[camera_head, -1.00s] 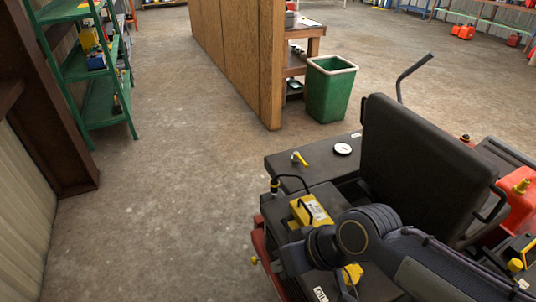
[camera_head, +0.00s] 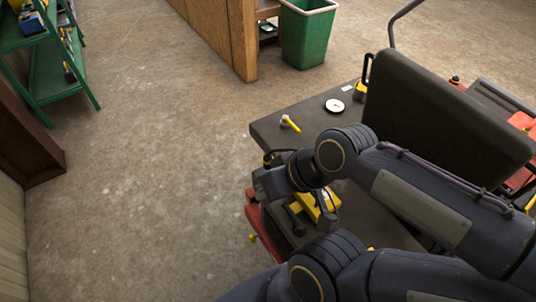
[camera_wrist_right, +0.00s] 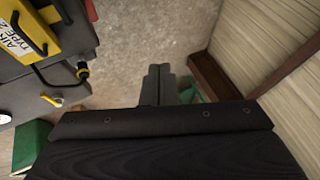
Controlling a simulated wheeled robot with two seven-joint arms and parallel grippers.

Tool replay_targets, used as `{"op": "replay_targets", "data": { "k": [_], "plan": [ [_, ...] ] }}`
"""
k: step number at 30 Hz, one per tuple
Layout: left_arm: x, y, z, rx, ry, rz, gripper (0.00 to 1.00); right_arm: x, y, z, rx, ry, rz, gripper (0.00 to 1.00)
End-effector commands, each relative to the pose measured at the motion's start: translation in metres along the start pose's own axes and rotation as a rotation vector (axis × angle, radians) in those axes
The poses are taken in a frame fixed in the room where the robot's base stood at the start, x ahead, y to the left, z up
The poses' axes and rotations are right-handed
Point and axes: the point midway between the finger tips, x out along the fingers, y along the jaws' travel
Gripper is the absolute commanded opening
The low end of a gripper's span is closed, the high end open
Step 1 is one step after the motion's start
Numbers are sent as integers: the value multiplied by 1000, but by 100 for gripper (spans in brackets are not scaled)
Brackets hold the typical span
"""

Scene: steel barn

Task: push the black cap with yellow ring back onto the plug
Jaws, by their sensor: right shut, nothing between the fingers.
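The black cap with yellow ring (camera_head: 267,158) is at the left edge of the machine's dark deck, on the end of a black lead. It also shows in the right wrist view (camera_wrist_right: 83,72), left of my fingers. The plug cannot be made out, so I cannot tell how the cap sits on it. My right gripper (camera_head: 264,183) is just below the cap in the head picture, partly merged with the dark machine. In the wrist view its fingers (camera_wrist_right: 160,74) are together and empty, apart from the cap, with floor behind them. My left gripper is not in view.
A yellow box (camera_head: 308,206) sits on the machine close under my arm. A yellow-handled valve (camera_head: 290,124), a white gauge (camera_head: 335,105) and the black seat (camera_head: 440,110) are nearby. Open concrete floor lies left; a green bin (camera_head: 306,35) stands behind.

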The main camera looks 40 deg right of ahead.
Motion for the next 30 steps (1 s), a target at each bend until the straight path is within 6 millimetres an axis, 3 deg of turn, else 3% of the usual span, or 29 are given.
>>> {"op": "replay_targets", "data": {
  "k": [5,12,18,22,30],
  "plan": [
    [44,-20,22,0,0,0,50,27,37,-29,-28,-32,87,0],
    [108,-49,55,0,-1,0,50,74,114,-100,-75,-107,258,0],
    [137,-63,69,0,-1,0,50,102,162,-140,-88,-152,348,0],
    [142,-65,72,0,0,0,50,107,175,-151,-89,-164,373,0],
    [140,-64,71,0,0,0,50,105,175,-154,-90,-165,376,0]
  ]
}}
